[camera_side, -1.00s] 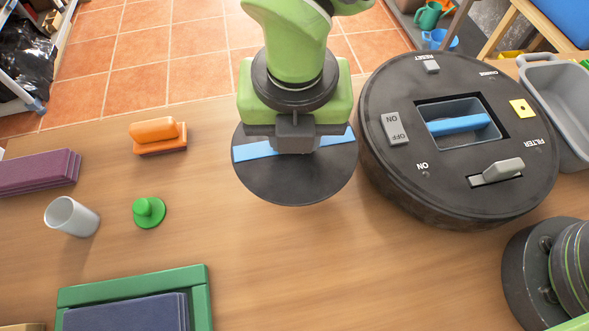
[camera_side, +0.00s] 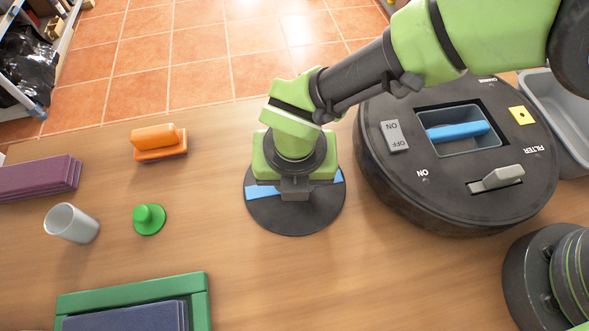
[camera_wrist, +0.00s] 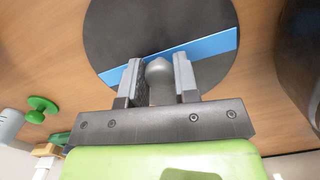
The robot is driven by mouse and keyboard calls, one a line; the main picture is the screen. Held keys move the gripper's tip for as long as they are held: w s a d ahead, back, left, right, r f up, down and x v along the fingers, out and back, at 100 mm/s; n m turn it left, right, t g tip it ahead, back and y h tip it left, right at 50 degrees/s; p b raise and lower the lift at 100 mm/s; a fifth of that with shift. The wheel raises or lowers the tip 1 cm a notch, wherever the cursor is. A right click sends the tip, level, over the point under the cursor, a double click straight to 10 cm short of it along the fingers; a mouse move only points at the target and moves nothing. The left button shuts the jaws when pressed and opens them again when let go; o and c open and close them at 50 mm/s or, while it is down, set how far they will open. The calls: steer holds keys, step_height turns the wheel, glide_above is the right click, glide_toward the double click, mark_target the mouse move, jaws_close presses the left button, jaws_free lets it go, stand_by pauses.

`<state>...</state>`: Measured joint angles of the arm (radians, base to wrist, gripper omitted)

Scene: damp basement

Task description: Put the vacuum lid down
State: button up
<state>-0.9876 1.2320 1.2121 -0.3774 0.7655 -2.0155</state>
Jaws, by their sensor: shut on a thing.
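The vacuum lid (camera_side: 290,222) is a flat dark disc with a blue stripe across it and a grey knob on top. It lies level at the middle of the wooden table (camera_side: 250,285), very low; I cannot tell whether it touches the wood. My gripper (camera_side: 295,193) points down over it and hides part of it. In the wrist view my gripper (camera_wrist: 158,80) has a finger on each side of the knob (camera_wrist: 159,72) and is shut on it. The lid (camera_wrist: 125,30) fills the top of that view. The round black vacuum (camera_side: 400,185) stands to the right, with a blue bar in its open compartment.
An orange-handled block (camera_side: 158,142), a green knob (camera_side: 149,219), a pale cup (camera_side: 72,223) and purple pads (camera_side: 38,176) are on the left. A green frame (camera_side: 130,292) with dark pads is at front left. Bare table lies in front of the lid.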

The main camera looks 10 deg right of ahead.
steer(key=o, duration=0.9)
step_height(320, 180, up, 12)
steer(key=s, duration=0.1)
steer(key=w+d+r+m+y, duration=0.2)
steer(key=w+d+r+m, duration=0.2)
steer(key=d+r+m, duration=0.65)
steer(key=s+d+r+m+t, duration=0.2)
steer(key=s+d+r+m, duration=0.15)
steer(key=d+m, duration=0.4)
steer(key=s+d+r+m+t, duration=0.1)
steer(key=s+d+r+m, duration=0.1)
steer(key=d+r+m, duration=0.5)
steer(key=shift+s+d+f+m+t, duration=0.45)
steer(key=shift+s+d+m, duration=0.6)
steer(key=shift+m, duration=1.1)
steer(key=shift+s+d+f+m+t, duration=0.6)
steer(key=shift+s+m, duration=0.75)
steer(key=shift+m, duration=0.85)
steer(key=shift+s+d+f+m+t, duration=0.35)
steer(key=shift+s+d+m, duration=0.75)
steer(key=shift+m, duration=1.05)
